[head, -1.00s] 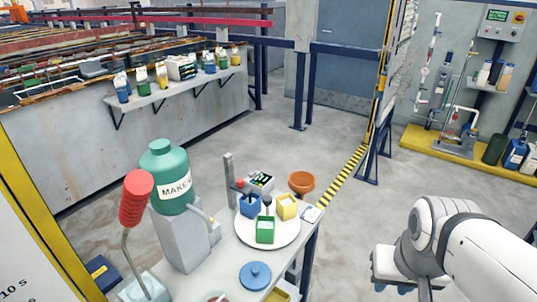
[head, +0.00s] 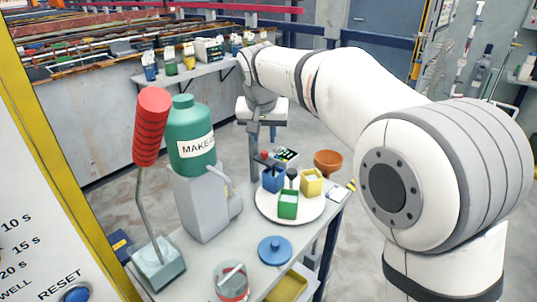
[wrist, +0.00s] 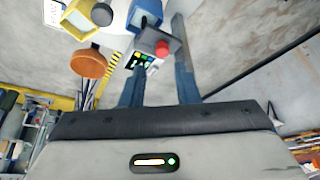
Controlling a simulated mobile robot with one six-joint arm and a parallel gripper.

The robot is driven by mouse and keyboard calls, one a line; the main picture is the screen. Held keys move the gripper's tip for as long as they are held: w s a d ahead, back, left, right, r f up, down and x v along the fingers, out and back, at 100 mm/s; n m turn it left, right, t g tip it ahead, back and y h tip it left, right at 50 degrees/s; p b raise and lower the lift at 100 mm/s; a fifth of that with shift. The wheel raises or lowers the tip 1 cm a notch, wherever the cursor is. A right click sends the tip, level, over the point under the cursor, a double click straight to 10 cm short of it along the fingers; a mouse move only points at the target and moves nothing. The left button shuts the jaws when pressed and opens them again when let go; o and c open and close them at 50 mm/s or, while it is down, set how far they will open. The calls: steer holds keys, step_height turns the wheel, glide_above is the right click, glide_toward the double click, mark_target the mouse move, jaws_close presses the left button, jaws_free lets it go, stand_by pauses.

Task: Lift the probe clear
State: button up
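A black-knobbed piece (head: 292,174) stands at the green cup (head: 288,206) on a round white plate (head: 266,210). A red knob (head: 264,155) on a dark stem is at the blue cup (head: 272,182); it also shows in the wrist view (wrist: 163,48). I cannot tell which of the two is the probe. A yellow cup (head: 311,184) is on the plate's right.
A green bottle (head: 192,138) on a grey stand and a red-handled tool (head: 150,128) rise at left. An orange bowl (head: 328,162) sits behind the yellow cup. A blue lid (head: 275,250) lies in front. A small meter (head: 287,156) is behind the plate.

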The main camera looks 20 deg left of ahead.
mark_target(264, 153)
steer(key=x, duration=0.7)
steer(key=shift+w+a+f, duration=0.25)
steer(key=shift+f, duration=0.05)
jaws_close()
